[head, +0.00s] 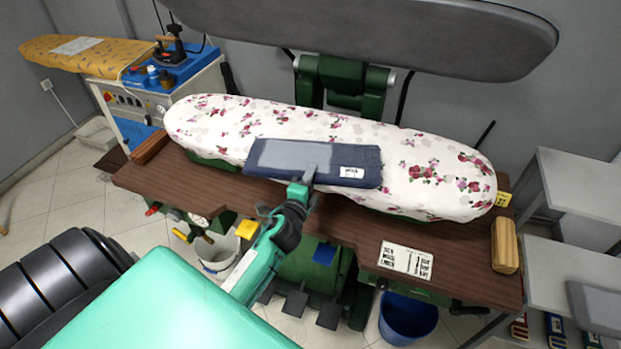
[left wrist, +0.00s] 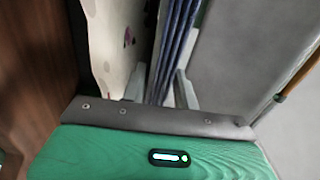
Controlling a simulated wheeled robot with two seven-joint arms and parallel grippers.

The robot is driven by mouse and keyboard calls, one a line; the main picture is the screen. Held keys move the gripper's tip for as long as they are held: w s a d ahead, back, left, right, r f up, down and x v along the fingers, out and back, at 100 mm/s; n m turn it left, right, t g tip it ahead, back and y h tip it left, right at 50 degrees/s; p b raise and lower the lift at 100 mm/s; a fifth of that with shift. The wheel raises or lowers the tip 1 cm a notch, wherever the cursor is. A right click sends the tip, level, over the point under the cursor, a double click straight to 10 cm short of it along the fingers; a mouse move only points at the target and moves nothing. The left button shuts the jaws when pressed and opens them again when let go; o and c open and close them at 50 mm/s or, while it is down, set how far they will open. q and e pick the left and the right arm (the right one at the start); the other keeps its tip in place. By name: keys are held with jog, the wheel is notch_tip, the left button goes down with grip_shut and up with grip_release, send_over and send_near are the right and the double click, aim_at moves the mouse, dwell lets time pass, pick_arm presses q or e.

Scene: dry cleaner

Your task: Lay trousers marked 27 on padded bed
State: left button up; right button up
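The folded dark blue trousers (head: 350,160) are over the front middle of the flowered padded bed (head: 210,125) in the head view. They carry a white tag whose print I cannot read. My left gripper (head: 308,175) is at their front edge. In the left wrist view its fingers (left wrist: 162,90) lie one on each side of the layered trousers (left wrist: 172,45) and appear closed on them. The bed (left wrist: 112,45) is to the left there, with a narrow gap between it and the trousers. My right gripper is not in view.
The grey upper press plate (head: 400,35) hangs open behind the bed. A brown wooden table (head: 180,183) carries the bed, with a wooden block (head: 505,245) and a printed card (head: 406,260) at right. Grey shelves (head: 580,185) stand at right. A blue bin (head: 407,318) is below.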

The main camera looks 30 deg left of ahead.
pick_arm(q)
jog(key=shift+o, duration=0.7)
jog(key=shift+r, duration=0.1)
jog(key=shift+r, duration=0.15)
jog(key=b+v, duration=0.3)
jog(key=v, duration=0.9)
